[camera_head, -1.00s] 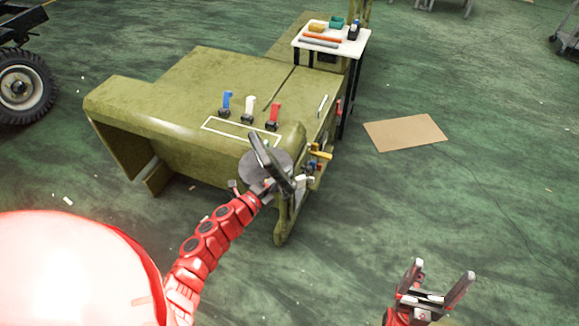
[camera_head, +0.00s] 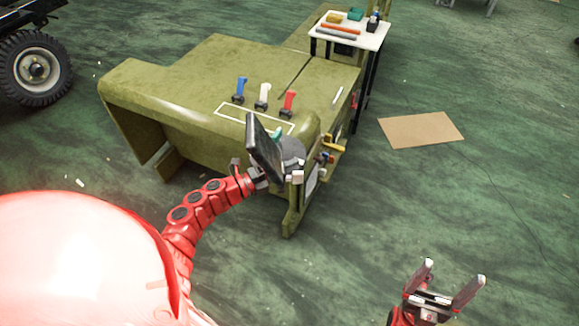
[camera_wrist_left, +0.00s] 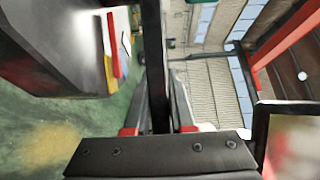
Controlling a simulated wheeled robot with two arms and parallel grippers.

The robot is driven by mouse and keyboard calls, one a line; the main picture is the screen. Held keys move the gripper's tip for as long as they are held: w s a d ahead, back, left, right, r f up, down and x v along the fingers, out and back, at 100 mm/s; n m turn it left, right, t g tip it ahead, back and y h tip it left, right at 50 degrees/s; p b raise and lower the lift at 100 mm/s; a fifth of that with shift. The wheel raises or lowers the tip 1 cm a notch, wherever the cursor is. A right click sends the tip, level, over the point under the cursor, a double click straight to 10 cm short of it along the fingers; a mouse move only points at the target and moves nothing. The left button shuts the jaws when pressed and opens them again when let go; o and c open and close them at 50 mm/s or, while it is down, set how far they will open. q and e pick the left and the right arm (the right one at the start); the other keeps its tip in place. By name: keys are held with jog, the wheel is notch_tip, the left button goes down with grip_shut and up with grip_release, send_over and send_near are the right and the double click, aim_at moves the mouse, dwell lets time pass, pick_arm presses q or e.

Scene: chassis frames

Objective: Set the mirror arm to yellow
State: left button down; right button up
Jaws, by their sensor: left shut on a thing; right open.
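The olive chassis (camera_head: 205,85) stands at the centre of the head view. At its near right corner, a dark flat panel (camera_head: 262,148) stands tilted in front of a round grey disc (camera_head: 293,152); the panel looks like the mirror. My left gripper (camera_head: 268,178) is at the panel's lower end. In the left wrist view it is shut on a dark bar (camera_wrist_left: 153,60), which appears to be the mirror arm. A yellow piece (camera_head: 334,145) is on the chassis side, right of the disc. My right gripper (camera_head: 445,283) is open and empty, away from the chassis.
Blue (camera_head: 240,88), white (camera_head: 263,94) and red (camera_head: 288,102) handles stand on the chassis top. A white table (camera_head: 350,35) with small items is behind. A brown sheet (camera_head: 421,130) lies on the floor. Floor right of the chassis is mostly clear.

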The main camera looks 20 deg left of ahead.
pick_arm(q)
jog(key=c, duration=0.8)
grip_release()
jog(key=shift+o, duration=0.2)
jog(key=b+v, duration=0.3)
jog(key=v, duration=1.4)
jog(key=shift+s, duration=0.2)
jog(key=shift+a, duration=0.15)
